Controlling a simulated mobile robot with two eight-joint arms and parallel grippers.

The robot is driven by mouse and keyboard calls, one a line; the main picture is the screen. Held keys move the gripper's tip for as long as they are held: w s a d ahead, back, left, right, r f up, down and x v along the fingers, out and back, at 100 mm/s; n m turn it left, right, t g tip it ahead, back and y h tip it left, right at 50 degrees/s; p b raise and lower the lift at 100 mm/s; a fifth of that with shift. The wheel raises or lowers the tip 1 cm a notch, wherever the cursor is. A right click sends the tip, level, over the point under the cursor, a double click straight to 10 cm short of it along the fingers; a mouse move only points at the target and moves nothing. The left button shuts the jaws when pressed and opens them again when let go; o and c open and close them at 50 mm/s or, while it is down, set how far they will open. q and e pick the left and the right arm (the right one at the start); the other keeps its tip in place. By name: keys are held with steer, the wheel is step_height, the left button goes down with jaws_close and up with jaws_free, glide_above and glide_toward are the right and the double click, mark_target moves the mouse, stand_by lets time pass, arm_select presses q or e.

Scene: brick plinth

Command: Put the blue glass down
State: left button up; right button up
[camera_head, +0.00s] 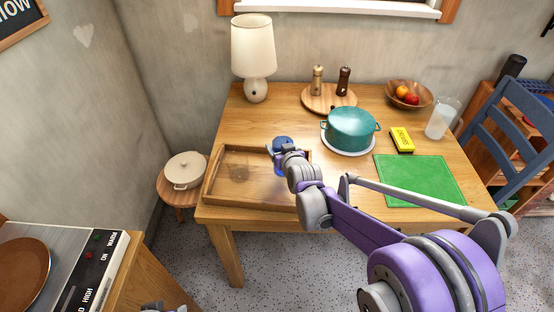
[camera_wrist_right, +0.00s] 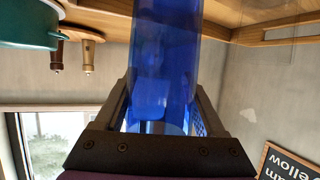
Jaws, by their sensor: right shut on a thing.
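The blue glass (camera_head: 283,142) is a see-through blue tumbler. My right gripper (camera_head: 279,153) is shut on it, with a finger on each side of the glass in the right wrist view (camera_wrist_right: 163,70). In the head view the glass shows over the back right corner of the wooden tray (camera_head: 236,149), partly hidden by my gripper. I cannot tell how high its base is. My left gripper does not show clearly.
Behind are a lamp (camera_head: 254,50), a board with two mills (camera_head: 330,97) and a fruit bowl (camera_head: 408,96).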

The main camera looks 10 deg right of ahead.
steer(key=shift+f+b, duration=0.3)
steer(key=shift+f, duration=1.7)
steer(key=shift+f, duration=0.1)
steer(key=o, duration=1.6)
steer(key=shift+s+r, duration=0.25)
steer(key=shift+s, duration=0.05)
steer(key=p+v, duration=0.1)
steer(key=v, duration=1.1)
steer(key=s+f+g, duration=0.2)
steer(key=s+g, duration=0.1)
steer(key=s, duration=0.6)
steer(key=s+f+g, duration=0.2)
steer(key=s+g, duration=0.1)
steer(key=s, duration=0.6)
steer(key=s+f+g, duration=0.2)
steer(key=s, duration=0.7)
steer(key=shift+f+g, duration=0.15)
steer(key=shift+g, duration=0.25)
